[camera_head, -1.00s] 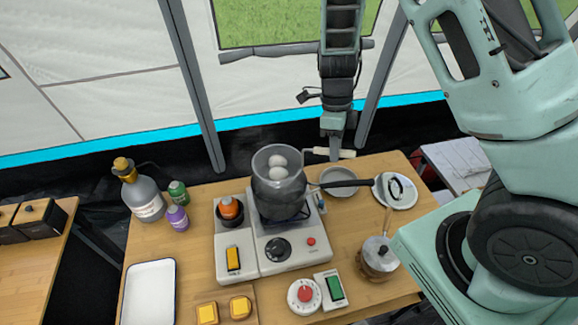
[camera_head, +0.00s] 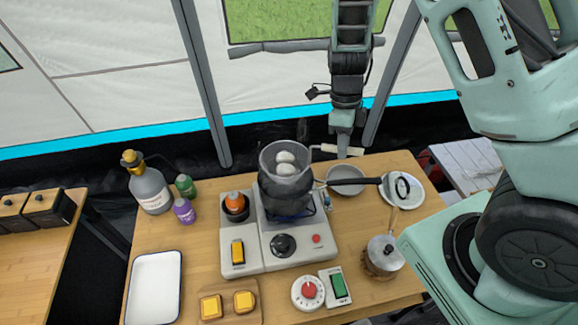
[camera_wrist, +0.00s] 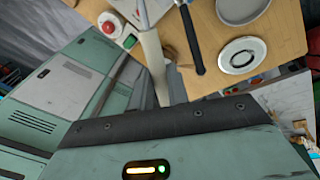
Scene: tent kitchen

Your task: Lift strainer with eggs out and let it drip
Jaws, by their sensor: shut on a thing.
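The clear strainer (camera_head: 264,158) sits upright at the mouth of the dark pot (camera_head: 282,192), its rim standing above the pot. Two white eggs (camera_head: 286,163) show inside it. How deep its bottom hangs in the pot is hidden. My gripper (camera_head: 346,146) is to the right of the strainer, shut on its pale handle (camera_head: 325,148). The handle also shows in the wrist view (camera_wrist: 153,66), running up from the jaws.
The pot stands on a white stove (camera_head: 303,240), its black handle (camera_head: 350,181) pointing right. A grey bowl (camera_head: 345,178) and a white plate (camera_head: 413,200) lie right of it. A small metal pot (camera_head: 386,262) stands front right. A white tray (camera_head: 155,285) lies front left.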

